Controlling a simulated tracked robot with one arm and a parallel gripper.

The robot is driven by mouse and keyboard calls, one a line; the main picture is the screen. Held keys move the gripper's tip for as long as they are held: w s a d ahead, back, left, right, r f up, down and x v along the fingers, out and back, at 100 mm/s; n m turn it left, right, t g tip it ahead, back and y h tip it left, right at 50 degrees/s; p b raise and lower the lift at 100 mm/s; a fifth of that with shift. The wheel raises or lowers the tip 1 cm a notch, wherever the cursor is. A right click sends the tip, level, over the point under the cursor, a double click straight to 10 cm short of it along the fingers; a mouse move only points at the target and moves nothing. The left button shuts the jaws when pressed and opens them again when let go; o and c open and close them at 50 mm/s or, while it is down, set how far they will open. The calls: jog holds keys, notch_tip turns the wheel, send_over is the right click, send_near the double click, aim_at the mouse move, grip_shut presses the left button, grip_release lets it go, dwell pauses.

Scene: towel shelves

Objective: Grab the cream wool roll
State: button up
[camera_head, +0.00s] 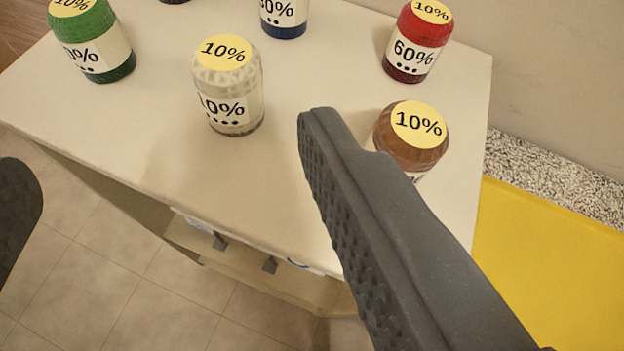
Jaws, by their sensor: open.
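The cream wool roll (228,88) stands upright on the cream tabletop (130,140), left of the picture's middle. It has a yellow 10% label on top and a white printed band around its side. My gripper (170,150) is open and empty. Its right finger reaches up through the middle, with its tip to the right of and a little below the cream roll. Only the rounded end of its left finger shows at the left edge. The roll appears between the two fingers in the picture, apart from both. How far the fingers are from it in depth I cannot tell.
A brown roll (412,150) stands close behind my right finger, which partly covers it. A red roll (416,42), a blue-based roll (284,20) and a green roll (92,42) stand around. The tabletop's front is clear. A yellow surface (550,270) lies to the right.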

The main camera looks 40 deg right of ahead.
aim_at(227, 79)
jog(key=b+x, duration=0.1)
jog(key=x, duration=0.3)
jog(key=s+d+f+x, duration=0.1)
jog(key=x, duration=0.4)
jog(key=f+b+x, duration=0.1)
jog(key=x, duration=0.4)
jog(key=shift+d+f+b, duration=0.25)
jog(key=shift+f+b, duration=0.1)
jog(key=c, duration=1.1)
jog(key=shift+r, duration=0.25)
